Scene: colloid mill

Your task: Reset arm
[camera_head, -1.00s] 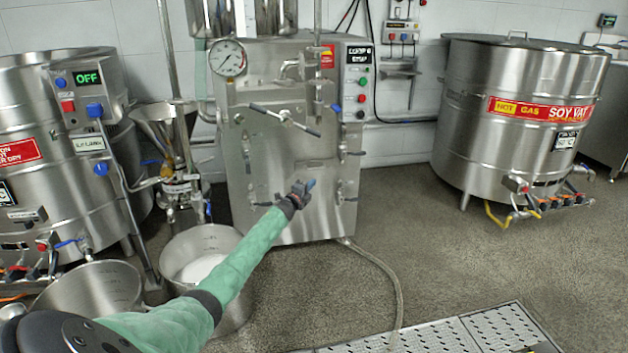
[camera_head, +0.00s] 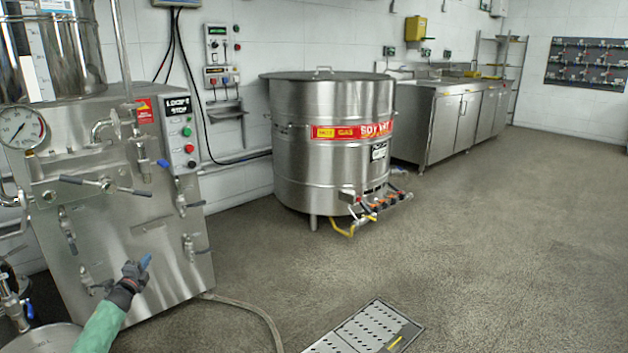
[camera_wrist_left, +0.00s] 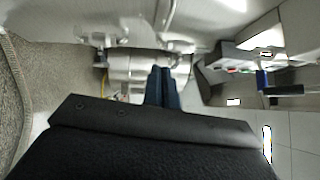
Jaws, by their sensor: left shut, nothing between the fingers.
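My left gripper (camera_head: 145,264) shows at the lower left of the head view, on a green-sleeved arm with a dark wrist. Its blue fingers are together and empty. It is in front of the lower front panel of the steel mill machine (camera_head: 150,240); I cannot tell the exact gap. In the left wrist view the blue fingers (camera_wrist_left: 163,85) are closed side by side, with nothing between them. My right gripper is not in view.
The steel soy vat (camera_head: 335,150), with valves and a yellow hose low at its front, stands at the centre. Steel counters (camera_head: 440,120) line the back wall. A hose (camera_head: 250,308) and a floor drain grate (camera_head: 365,332) lie on the floor. Open floor extends right.

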